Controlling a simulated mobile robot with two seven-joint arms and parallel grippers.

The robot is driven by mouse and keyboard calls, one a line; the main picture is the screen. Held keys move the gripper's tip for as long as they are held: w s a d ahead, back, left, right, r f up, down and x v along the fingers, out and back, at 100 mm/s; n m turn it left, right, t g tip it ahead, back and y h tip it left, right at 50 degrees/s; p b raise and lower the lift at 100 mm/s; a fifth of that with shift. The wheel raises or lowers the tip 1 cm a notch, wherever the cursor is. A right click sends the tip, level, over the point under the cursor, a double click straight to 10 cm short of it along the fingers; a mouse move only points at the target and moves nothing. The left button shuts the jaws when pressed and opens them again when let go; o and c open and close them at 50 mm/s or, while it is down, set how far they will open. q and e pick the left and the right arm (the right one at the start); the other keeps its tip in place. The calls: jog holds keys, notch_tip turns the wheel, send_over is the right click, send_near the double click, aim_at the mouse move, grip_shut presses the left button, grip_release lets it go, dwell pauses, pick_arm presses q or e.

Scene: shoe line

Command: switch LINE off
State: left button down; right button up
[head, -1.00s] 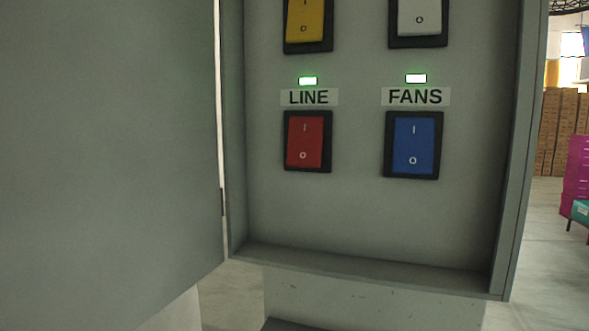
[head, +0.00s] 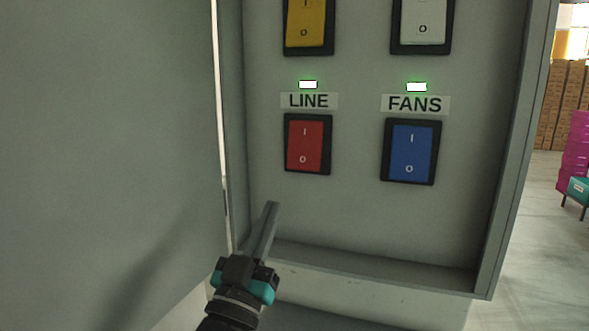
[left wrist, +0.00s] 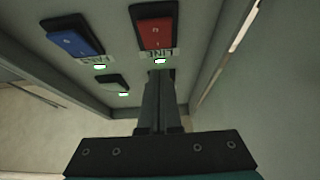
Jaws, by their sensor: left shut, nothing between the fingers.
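The LINE switch is a red rocker (head: 305,146) in a black frame, marked I above and O below; it also shows in the left wrist view (left wrist: 155,28). Its label (head: 309,101) and a lit lamp (head: 308,84) with a green glow are above it. My left gripper (head: 272,205) is shut and empty, below and slightly left of the red switch in the head view, apart from it. Its closed fingers also show in the left wrist view (left wrist: 160,76), where they hide part of the panel. My right gripper is out of view.
The blue FANS switch (head: 408,152) is right of LINE, its lamp (head: 416,87) lit green. Yellow (head: 306,24) and white (head: 420,25) switches are above. The box has a raised rim (head: 380,270). A large grey panel (head: 100,130) stands at the left.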

pick_arm(q)
jog(key=w, duration=0.1)
jog(key=p, duration=0.3)
send_near(300, 153)
notch_tip(300, 153, up, 4)
jog(key=w, duration=0.2)
jog(key=shift+w+d+f, duration=0.25)
jog(key=shift+w+d, duration=0.15)
jog(key=shift+w, duration=0.25)
jog(key=shift+w+d+f, duration=0.25)
jog(key=shift+w+d, duration=0.15)
jog(key=shift+w, duration=0.25)
